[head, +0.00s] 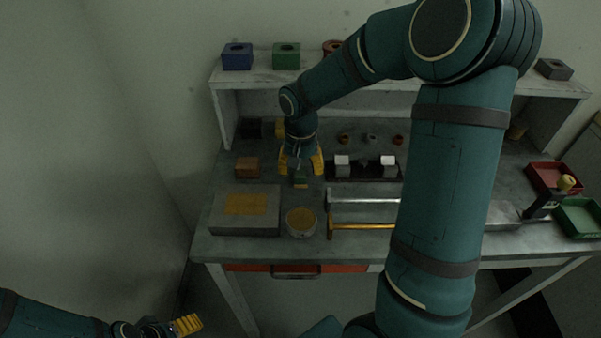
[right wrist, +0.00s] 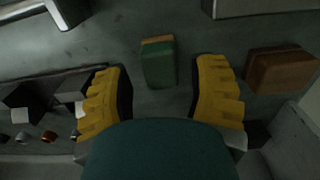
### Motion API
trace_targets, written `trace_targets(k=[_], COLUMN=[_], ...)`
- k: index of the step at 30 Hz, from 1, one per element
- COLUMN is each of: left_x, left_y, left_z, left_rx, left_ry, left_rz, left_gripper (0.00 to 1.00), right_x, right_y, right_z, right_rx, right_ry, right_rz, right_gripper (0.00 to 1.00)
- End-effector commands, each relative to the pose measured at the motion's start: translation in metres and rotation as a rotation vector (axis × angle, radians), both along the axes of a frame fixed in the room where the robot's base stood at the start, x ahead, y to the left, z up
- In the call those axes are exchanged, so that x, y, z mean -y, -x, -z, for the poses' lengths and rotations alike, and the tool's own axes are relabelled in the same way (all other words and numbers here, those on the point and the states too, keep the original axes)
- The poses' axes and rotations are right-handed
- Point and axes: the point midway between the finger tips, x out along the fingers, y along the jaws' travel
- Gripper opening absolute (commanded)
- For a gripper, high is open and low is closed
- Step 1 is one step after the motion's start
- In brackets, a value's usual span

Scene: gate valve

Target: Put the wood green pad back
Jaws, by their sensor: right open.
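The wood green pad is a small green block with a tan wooden strip along one edge. In the right wrist view the pad (right wrist: 159,64) lies on the grey bench between and just beyond my open fingers, apart from both. In the head view the pad (head: 301,180) is partly hidden below my right gripper (head: 301,168). That gripper points down, open and empty, and its yellow fingers also show in the right wrist view (right wrist: 163,90). My left gripper (head: 186,325) is low at the left, away from the bench; its opening is unclear.
A brown block (head: 247,167) sits left of the pad. A grey box with a yellow top (head: 230,222) and a round tin (head: 300,223) are in front. A dark rack with white blocks (head: 365,172) is at the right. The shelf (head: 300,83) above holds blue and green boxes.

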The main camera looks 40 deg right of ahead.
Motion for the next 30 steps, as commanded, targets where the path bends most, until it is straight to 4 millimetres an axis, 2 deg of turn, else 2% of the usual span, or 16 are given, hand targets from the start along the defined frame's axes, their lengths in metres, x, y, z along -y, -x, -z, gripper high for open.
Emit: trace_targets(k=[1,6,12,18,30], left_x=[0.000,0.000,0.000,0.000,0.000], left_y=[0.001,0.002,0.003,0.003,0.003], left_z=[-0.005,-0.013,-0.018,-0.020,-0.020], left_rx=[-0.001,-0.005,-0.007,-0.007,-0.007], left_ry=[0.000,0.001,0.001,0.001,0.001], left_rz=[0.000,0.001,0.002,0.001,0.001], left_gripper=[0.73,0.73,0.73,0.73,0.73], right_x=[0.000,0.000,0.000,0.000,0.000], right_y=[-0.001,-0.001,-0.001,0.000,0.000], right_z=[-0.015,-0.050,-0.079,-0.091,-0.091], right_rx=[0.006,0.004,0.004,0.001,0.001], right_ry=[0.000,0.001,0.000,0.000,0.000], right_rz=[0.001,-0.001,-0.001,-0.001,-0.001], right_gripper=[0.58,0.58,0.58,0.58,0.58])
